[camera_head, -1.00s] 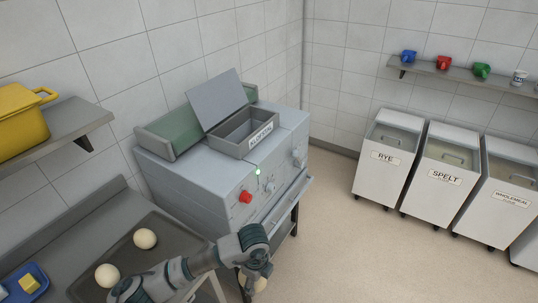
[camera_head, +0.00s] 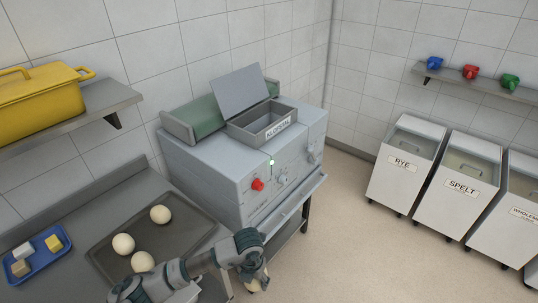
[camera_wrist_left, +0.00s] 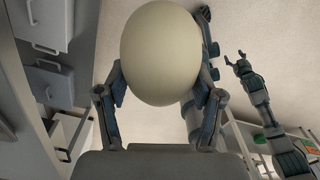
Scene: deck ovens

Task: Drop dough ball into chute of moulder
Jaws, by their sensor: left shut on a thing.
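The moulder (camera_head: 205,170) is a pale grey machine in the middle of the head view. Its chute (camera_head: 251,128) is an open box on top with a raised lid (camera_head: 240,89). My left gripper (camera_head: 257,277) is low in the head view, in front of the moulder and below its chute. It is shut on a cream dough ball, mostly hidden there. The left wrist view shows this dough ball (camera_wrist_left: 160,52) large between both fingers. My right gripper (camera_wrist_left: 233,58) shows at the right of the wrist view, empty, its fingers apart.
A dark tray (camera_head: 187,234) with three dough balls (camera_head: 160,214) lies on the counter at left, beside a blue tray (camera_head: 40,262). A shelf (camera_head: 75,118) with a yellow pot (camera_head: 40,100) overhangs the counter. Flour bins (camera_head: 405,170) stand right; the floor between is clear.

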